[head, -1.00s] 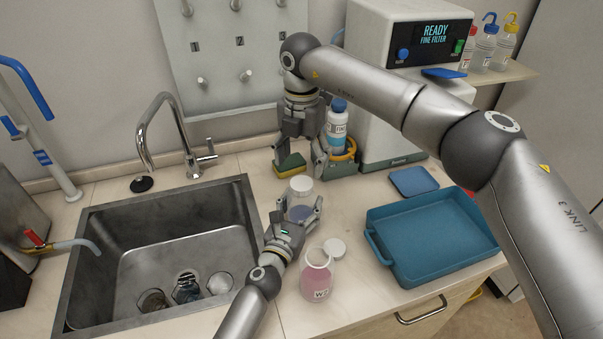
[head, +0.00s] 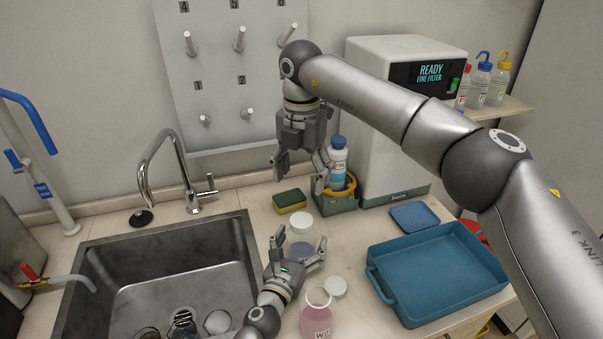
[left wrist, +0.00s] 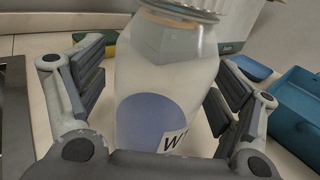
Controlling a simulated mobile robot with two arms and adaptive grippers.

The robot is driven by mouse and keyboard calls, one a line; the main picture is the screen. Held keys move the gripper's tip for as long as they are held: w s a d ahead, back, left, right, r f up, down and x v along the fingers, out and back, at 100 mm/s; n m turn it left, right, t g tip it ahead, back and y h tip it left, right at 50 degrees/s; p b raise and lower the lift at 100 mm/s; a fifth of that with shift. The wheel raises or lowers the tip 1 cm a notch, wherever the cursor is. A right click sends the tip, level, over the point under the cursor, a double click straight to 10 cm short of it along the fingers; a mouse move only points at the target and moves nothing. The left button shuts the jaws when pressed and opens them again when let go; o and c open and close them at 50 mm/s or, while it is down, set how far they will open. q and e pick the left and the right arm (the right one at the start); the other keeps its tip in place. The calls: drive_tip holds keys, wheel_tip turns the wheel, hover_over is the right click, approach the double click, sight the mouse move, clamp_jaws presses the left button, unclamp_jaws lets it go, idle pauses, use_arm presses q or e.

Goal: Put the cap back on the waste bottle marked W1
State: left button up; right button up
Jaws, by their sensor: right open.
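A clear bottle with bluish liquid (head: 303,246) stands upright on the counter right of the sink, with a white cap (head: 301,222) on its top. In the left wrist view the bottle (left wrist: 165,75) has a partly visible label starting with W; its top is cut off. My left gripper (head: 299,247) is open, its fingers on either side of the bottle with small gaps. My right gripper (head: 300,168) is open and empty, above and behind the bottle.
A pink bottle (head: 316,318) stands uncapped in front, a loose white cap (head: 336,287) beside it. A blue tray (head: 440,275) is right, the sink (head: 165,250) left. Behind are a sponge (head: 290,201) and a blue-capped bottle (head: 338,165) in a holder.

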sight(296, 253)
use_arm(q)
drive_tip(key=shift+s, duration=0.1)
drive_tip(key=v, duration=0.7)
drive_tip(key=shift+s+a, duration=0.1)
drive_tip(key=shift+s, duration=0.05)
